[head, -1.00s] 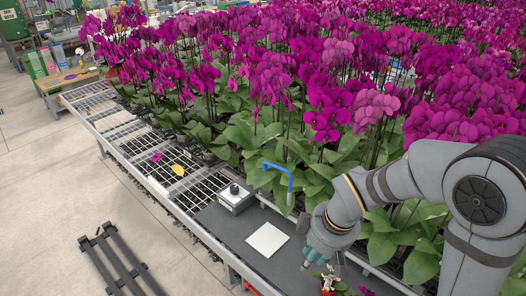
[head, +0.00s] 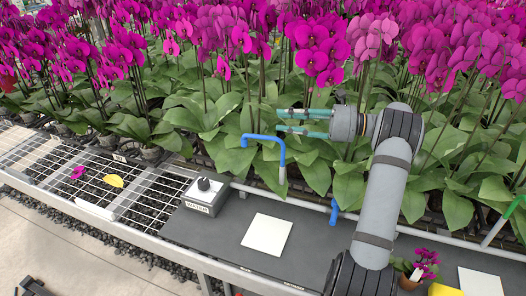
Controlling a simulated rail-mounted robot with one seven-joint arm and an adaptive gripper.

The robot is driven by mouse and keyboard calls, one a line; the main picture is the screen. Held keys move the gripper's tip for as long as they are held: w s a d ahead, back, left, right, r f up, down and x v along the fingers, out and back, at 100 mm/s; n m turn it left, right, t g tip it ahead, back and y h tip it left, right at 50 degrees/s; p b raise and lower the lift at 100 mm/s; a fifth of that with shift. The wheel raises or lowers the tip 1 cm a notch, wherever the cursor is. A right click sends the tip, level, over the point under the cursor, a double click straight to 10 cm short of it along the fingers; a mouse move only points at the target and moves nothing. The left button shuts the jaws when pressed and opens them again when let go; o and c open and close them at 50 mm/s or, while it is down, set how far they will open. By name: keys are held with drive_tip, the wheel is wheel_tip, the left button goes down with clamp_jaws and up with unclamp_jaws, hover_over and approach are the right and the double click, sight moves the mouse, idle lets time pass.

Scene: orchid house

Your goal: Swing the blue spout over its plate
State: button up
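The blue spout (head: 268,138) is a bent pipe near the back edge of the dark bench. Its crosspiece runs left to a short down-turned end, and its right leg drops to a pale grey part. A square off-white plate (head: 267,234) lies flat on the bench in front of it. In the picture the spout stands above and behind the plate; how far its end reaches over it I cannot tell. My gripper (head: 279,121) points left, its two teal fingers apart and empty, just above and right of the spout's bend. Whether they touch it I cannot tell.
A grey box with a black knob (head: 204,190) stands left of the plate. A short blue piece (head: 334,212) stands right of it. Dense orchids (head: 330,50) fill the back.

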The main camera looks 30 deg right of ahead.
sight(274, 139)
drive_tip(key=f, duration=0.2)
drive_tip(key=f+p, duration=0.1)
drive_tip(key=f, duration=0.4)
drive_tip(key=shift+w+a+f, duration=0.1)
drive_tip(key=shift+w+f, duration=0.15)
drive_tip(key=shift+w, duration=0.05)
drive_tip(key=p+x, duration=0.2)
drive_tip(key=x, duration=0.4)
drive_tip(key=shift+r, duration=0.1)
drive_tip(key=shift+w+a, duration=0.3)
drive_tip(key=shift+w, duration=0.05)
drive_tip(key=shift+c, duration=0.9)
clamp_jaws()
